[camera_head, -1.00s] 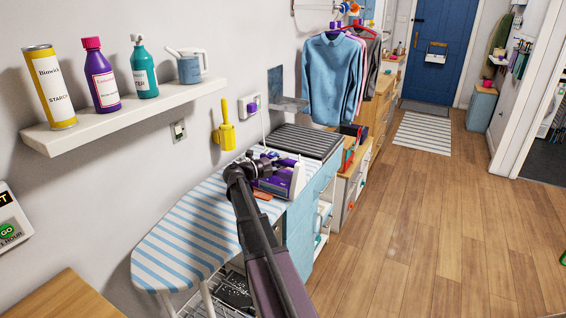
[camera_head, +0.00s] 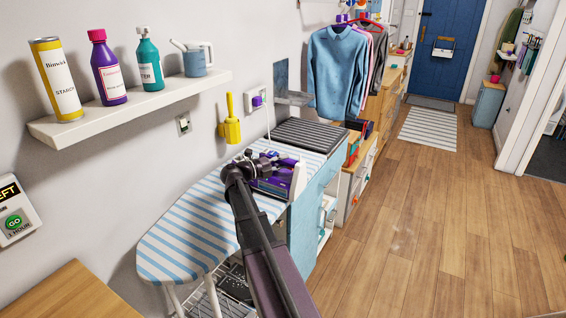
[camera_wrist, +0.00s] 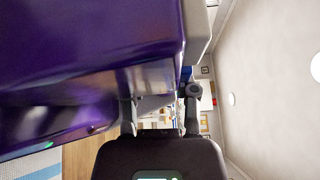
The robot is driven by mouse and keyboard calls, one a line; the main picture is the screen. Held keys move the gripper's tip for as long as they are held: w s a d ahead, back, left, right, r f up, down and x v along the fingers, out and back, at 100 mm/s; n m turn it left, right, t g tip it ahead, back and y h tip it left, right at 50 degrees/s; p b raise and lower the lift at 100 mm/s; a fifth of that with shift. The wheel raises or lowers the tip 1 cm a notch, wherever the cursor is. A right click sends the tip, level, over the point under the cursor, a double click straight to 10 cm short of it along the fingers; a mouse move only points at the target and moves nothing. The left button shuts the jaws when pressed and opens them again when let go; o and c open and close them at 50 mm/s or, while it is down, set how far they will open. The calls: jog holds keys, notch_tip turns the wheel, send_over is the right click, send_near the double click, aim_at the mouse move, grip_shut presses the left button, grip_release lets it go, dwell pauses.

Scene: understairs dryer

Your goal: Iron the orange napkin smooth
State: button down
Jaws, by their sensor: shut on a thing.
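The purple iron (camera_head: 272,187) is at the far end of the blue-and-white striped ironing board (camera_head: 178,238), beside a white stand or rest. My gripper (camera_head: 264,166) is at the iron, with my arm reaching over the board. In the wrist view, the iron's purple body (camera_wrist: 90,50) fills the upper left, very close to my gripper (camera_wrist: 160,112). The gripper is shut on the iron, though the exact grip point is hard to see. The orange napkin cannot be made out now; my arm covers the board beside the iron.
A dark ribbed panel (camera_head: 310,134) lies behind the iron, above a blue cabinet (camera_head: 303,228). A wall shelf (camera_head: 135,106) holds starch and bottles. A yellow holder (camera_head: 230,128) hangs on the wall. A wooden surface (camera_head: 72,292) is at lower left. The floor at right is clear.

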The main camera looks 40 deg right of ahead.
jog(key=shift+w, duration=0.15)
jog(key=shift+w+a+f, duration=0.1)
jog(key=shift+w+a, duration=0.25)
jog(key=shift+w, duration=0.2)
jog(key=shift+w+a, duration=0.3)
jog(key=shift+w, duration=0.2)
jog(key=shift+w, duration=0.1)
jog(key=shift+w+a, duration=0.1)
jog(key=shift+w, duration=0.15)
jog(key=shift+s, duration=0.15)
jog(key=shift+s+d+r, duration=0.1)
jog(key=shift+s+d, duration=0.25)
jog(key=shift+s, duration=0.25)
jog(key=shift+s+d+r, duration=0.1)
jog(key=shift+s+d, duration=0.25)
jog(key=shift+s, duration=0.25)
